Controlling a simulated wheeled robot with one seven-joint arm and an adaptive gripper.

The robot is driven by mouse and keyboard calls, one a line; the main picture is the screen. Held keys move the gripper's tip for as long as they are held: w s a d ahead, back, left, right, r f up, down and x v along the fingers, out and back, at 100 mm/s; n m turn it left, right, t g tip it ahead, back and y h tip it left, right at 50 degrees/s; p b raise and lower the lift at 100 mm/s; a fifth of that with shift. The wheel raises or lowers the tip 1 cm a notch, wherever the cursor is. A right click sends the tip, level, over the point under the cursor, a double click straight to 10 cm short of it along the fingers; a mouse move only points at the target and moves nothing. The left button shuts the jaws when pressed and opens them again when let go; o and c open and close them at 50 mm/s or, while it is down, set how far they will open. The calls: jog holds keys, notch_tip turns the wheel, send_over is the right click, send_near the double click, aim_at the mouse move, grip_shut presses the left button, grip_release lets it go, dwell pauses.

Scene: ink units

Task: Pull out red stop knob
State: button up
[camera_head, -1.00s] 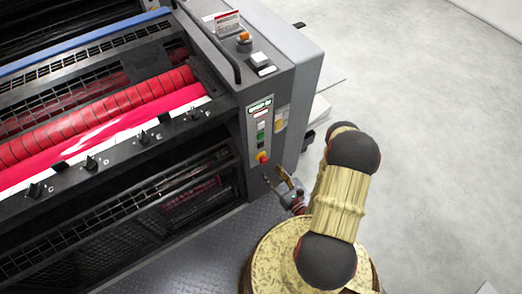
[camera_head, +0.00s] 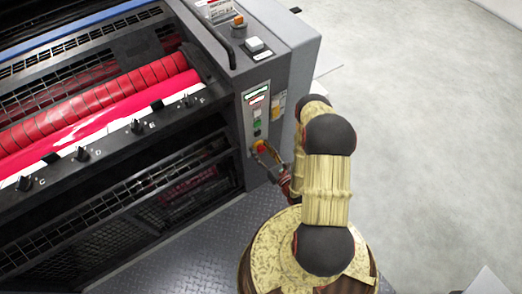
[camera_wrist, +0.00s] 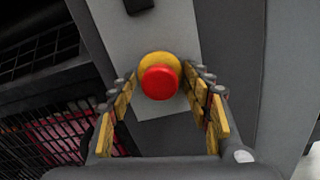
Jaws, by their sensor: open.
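The red stop knob (camera_wrist: 159,83) sits on a yellow round base (camera_wrist: 158,58) on the light grey control panel (camera_wrist: 148,25). In the head view the knob (camera_head: 261,147) is at the bottom of the panel on the press's end cabinet. My gripper (camera_wrist: 160,100) is open, with one finger on each side of the knob in the wrist view. No contact between the fingers and the knob can be made out. In the head view my gripper (camera_head: 268,158) is right at the knob and partly covers it.
Above the knob, the panel holds a green button (camera_head: 257,124), a white button and a small display (camera_head: 257,92). The press (camera_head: 100,110) with its red roller fills the left. Open grey floor (camera_head: 430,130) lies to the right.

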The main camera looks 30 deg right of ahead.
jog(key=shift+c, duration=0.4)
jog(key=c, duration=1.1)
grip_shut()
